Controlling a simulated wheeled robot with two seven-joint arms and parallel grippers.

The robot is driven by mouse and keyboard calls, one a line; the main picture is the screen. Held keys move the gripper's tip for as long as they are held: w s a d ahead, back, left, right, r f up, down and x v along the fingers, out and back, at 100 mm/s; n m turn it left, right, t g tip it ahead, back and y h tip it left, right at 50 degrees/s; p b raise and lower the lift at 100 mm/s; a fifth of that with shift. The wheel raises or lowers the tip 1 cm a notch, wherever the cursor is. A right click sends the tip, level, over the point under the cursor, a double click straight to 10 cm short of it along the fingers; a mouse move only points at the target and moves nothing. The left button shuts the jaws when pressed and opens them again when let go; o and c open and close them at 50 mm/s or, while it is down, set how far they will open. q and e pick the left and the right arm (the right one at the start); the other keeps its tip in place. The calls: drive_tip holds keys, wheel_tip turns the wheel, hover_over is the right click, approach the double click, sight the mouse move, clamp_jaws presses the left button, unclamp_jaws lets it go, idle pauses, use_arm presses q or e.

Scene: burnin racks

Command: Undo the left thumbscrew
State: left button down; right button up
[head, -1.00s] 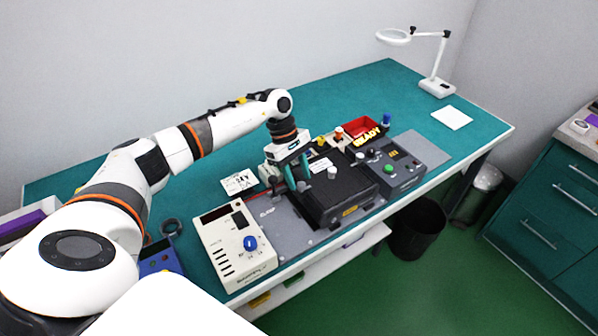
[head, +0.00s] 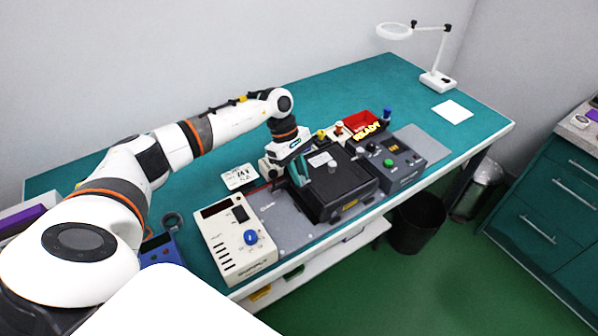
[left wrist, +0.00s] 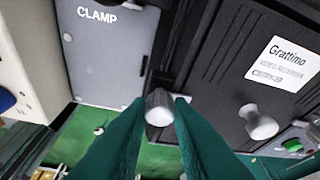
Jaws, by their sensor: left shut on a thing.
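The black fixture box (head: 345,189) stands on a grey plate marked CLAMP, which shows in the left wrist view (left wrist: 105,50). My left gripper (head: 302,182) points down at the left side of the box. In the left wrist view its teal fingers are shut on the left thumbscrew (left wrist: 159,108), a pale metal knob at the box's edge. In the head view the gripper hides this knob. The right thumbscrew (head: 332,167) stands free on the box, and it also shows in the left wrist view (left wrist: 259,122). My right gripper is not in view.
A cream power unit with a blue knob (head: 250,237) stands left of the box. A dark control unit with a green button (head: 388,162) stands right. The back left of the teal bench is clear.

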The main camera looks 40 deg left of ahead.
use_arm(q)
drive_tip(key=n+b, duration=0.1)
drive_tip(key=n+t+b, duration=0.1)
drive_tip(key=n, duration=0.1)
drive_tip(key=shift+s+f+n, duration=0.15)
drive_tip(key=shift+n, duration=0.15)
drive_tip(key=n+t+b, duration=0.1)
drive_tip(key=n, duration=0.1)
drive_tip(key=n+t+b, duration=0.1)
drive_tip(key=n+b, duration=0.1)
drive_tip(key=n, duration=0.1)
drive_tip(key=shift+s+d+y, duration=0.1)
drive_tip(key=shift+s+y, duration=0.05)
drive_tip(key=shift+y, duration=0.25)
drive_tip(key=n+b, duration=0.1)
drive_tip(key=n, duration=0.1)
drive_tip(key=n+t+y+b, duration=0.1)
drive_tip(key=n+b, duration=0.1)
drive_tip(key=shift+s+d+n+t, duration=0.1)
drive_tip(key=shift+d+n+t, duration=0.05)
drive_tip(key=shift+n+t, duration=0.2)
drive_tip(key=shift+d+n+t+y+b, duration=0.2)
drive_tip(key=shift+n+y+b, duration=0.7)
drive_tip(key=shift+n+b, duration=0.9)
drive_tip(key=shift+s+r+n, duration=0.1)
drive_tip(key=shift+r+n, duration=0.1)
drive_tip(key=shift+n, duration=0.25)
drive_tip(key=c, duration=1.3)
unclamp_jaws()
